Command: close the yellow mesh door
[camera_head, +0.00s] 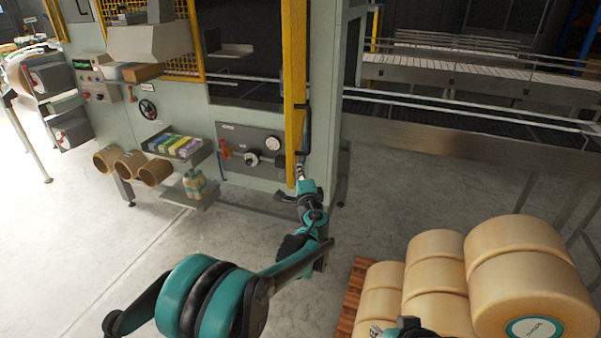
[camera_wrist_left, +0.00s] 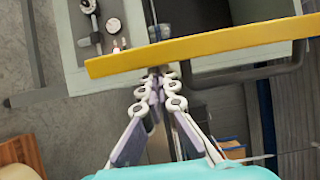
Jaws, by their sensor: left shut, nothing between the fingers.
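The yellow mesh door (camera_head: 294,90) stands open and shows nearly edge-on in the head view, so its mesh is mostly hidden. A dark handle (camera_head: 305,128) is on its right side. In the left wrist view the door's yellow frame (camera_wrist_left: 215,47) crosses the upper part, with the dark handle (camera_wrist_left: 270,72) along its lower side. My left gripper (camera_head: 300,174) is shut and empty at the door's lower end. Its fingertips (camera_wrist_left: 158,76) are close under the frame; I cannot tell if they touch. My right gripper (camera_head: 378,330) barely shows at the bottom edge.
The grey machine cabinet (camera_head: 322,110) stands behind the door, with a valve panel (camera_head: 250,150) and a shelf of colored packs (camera_head: 175,146) to the left. A conveyor (camera_head: 450,70) runs at the right. Large cream rolls (camera_head: 520,270) stand on a wooden pallet (camera_head: 350,295) at lower right.

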